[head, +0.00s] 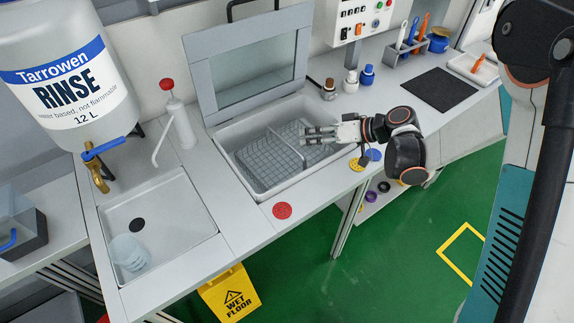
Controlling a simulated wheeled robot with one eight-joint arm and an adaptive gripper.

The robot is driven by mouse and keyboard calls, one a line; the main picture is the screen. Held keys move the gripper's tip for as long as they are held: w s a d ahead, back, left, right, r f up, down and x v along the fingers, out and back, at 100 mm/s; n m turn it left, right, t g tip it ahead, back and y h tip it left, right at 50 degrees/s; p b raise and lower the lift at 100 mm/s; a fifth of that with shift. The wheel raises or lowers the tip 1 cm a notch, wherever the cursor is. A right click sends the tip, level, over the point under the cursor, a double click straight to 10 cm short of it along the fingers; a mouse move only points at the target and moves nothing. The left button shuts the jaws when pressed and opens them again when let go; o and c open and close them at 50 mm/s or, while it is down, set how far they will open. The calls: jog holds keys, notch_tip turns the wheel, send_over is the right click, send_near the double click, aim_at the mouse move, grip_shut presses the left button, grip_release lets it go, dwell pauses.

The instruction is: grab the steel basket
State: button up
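The steel basket (262,163) is a grey wire mesh basket. It sits in the rectangular basin (234,134) set in the counter, and its thin handle (288,147) arches over its middle. My gripper (305,134) reaches in from the right, its pale fingers pointing left over the basket's right part, close to the handle. I cannot tell whether the fingers touch the handle or the mesh, nor how wide they are apart. The fingers and hand hide part of the basket's right side.
A raised glass-paned lid (253,77) stands behind the basin. A white dispenser bottle (180,122) is at left, beside a sink (180,225). Small bottles (351,80) stand behind my arm. A red disc (282,211) lies on the front edge. A yellow wet-floor sign (232,295) stands below.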

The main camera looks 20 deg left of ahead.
jog(key=s+b+x, duration=0.1)
jog(key=b+x, duration=0.2)
jog(key=x, duration=0.5)
jog(key=shift+w, duration=0.25)
jog(key=shift+f, duration=0.15)
jog(key=shift+c, duration=0.5)
grip_shut()
